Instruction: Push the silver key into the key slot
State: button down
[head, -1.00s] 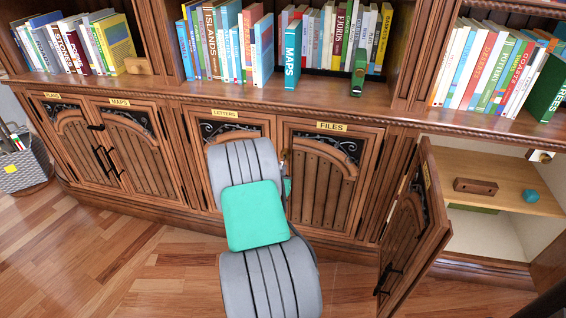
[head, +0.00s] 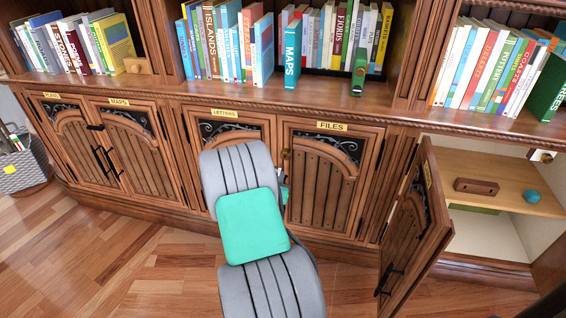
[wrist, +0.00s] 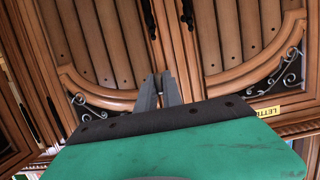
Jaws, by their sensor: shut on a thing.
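My gripper (wrist: 161,90) shows in the wrist view, its two grey fingers close together in front of the cabinet doors. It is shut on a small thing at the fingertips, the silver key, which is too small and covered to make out. A small brass fitting (head: 285,155) sits at the left edge of the FILES door (head: 320,185), beside the LETTERS door (head: 235,130). I cannot tell whether it is the key slot. No slot opening is clear in either view.
The cabinet door (head: 415,235) at the right stands open, with a brown block (head: 476,187) and a blue-green object (head: 532,196) on the shelf inside. Books line the shelves above. A basket (head: 22,168) stands at the far left. The wooden floor (head: 130,270) in front is clear.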

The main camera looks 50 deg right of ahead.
jog(key=shift+a, duration=0.1)
jog(key=s+a+f+b, duration=0.1)
jog(key=s+a+b, duration=0.3)
jog(key=a, duration=0.5)
dwell(0.3)
jog(key=shift+f, duration=0.1)
